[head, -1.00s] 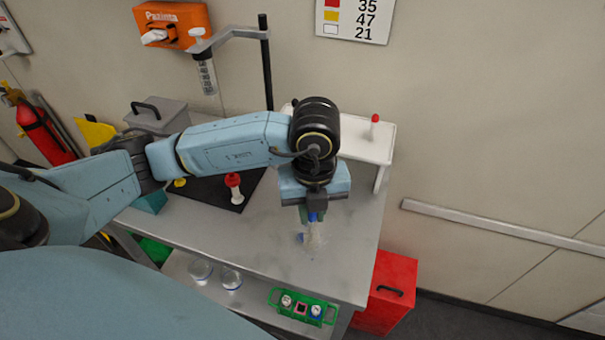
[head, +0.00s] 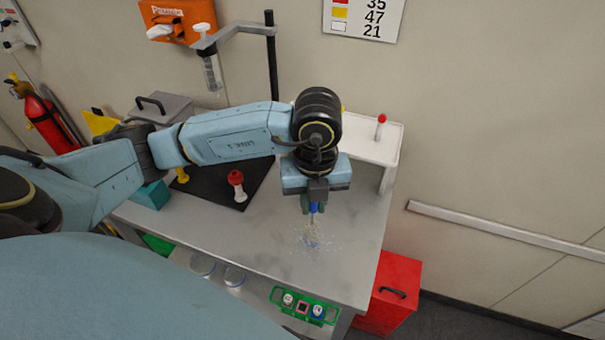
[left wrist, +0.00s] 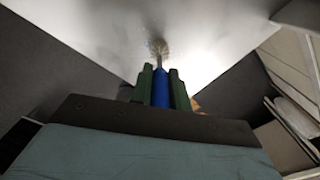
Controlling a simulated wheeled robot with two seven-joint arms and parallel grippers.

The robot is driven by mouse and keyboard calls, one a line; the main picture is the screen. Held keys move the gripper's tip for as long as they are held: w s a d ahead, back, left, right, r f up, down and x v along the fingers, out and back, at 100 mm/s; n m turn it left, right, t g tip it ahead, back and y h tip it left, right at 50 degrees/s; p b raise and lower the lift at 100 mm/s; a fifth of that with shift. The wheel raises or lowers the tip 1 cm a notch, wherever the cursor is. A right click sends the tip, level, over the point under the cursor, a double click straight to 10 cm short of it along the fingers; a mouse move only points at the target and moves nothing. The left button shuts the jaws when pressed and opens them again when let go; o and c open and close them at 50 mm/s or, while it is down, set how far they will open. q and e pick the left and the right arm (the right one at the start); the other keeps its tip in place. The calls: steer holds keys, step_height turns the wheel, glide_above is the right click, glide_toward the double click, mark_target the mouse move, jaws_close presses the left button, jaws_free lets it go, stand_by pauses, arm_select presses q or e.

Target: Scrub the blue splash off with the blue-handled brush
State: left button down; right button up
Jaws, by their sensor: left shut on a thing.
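My left gripper (head: 313,207) is over the right part of the metal bench (head: 345,265). It is shut on the blue handle of the brush (head: 314,208), which points down toward the bench top. The left wrist view shows the blue brush handle (left wrist: 160,88) between the green fingers, with a thin shaft and a pale bristle end beyond it. A blue splash (head: 311,243) with pale specks around it lies on the bench just below the brush. I cannot tell whether the bristles touch the surface. My right gripper is not in view.
A white raised shelf (head: 360,140) with a red-topped item stands behind the gripper. A dark mat (head: 215,185) with a red-and-white bottle (head: 237,185) lies to the left. A stand with a clamp (head: 272,60) is at the back. A green rack (head: 303,305) sits on the lower shelf.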

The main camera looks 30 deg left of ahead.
arm_select(q)
step_height(320, 180, up, 8)
steer(key=d+p, duration=0.2)
steer(key=p, duration=0.3)
steer(key=shift+p, duration=0.3)
steer(key=shift+w, duration=0.1)
stand_by(0.4)
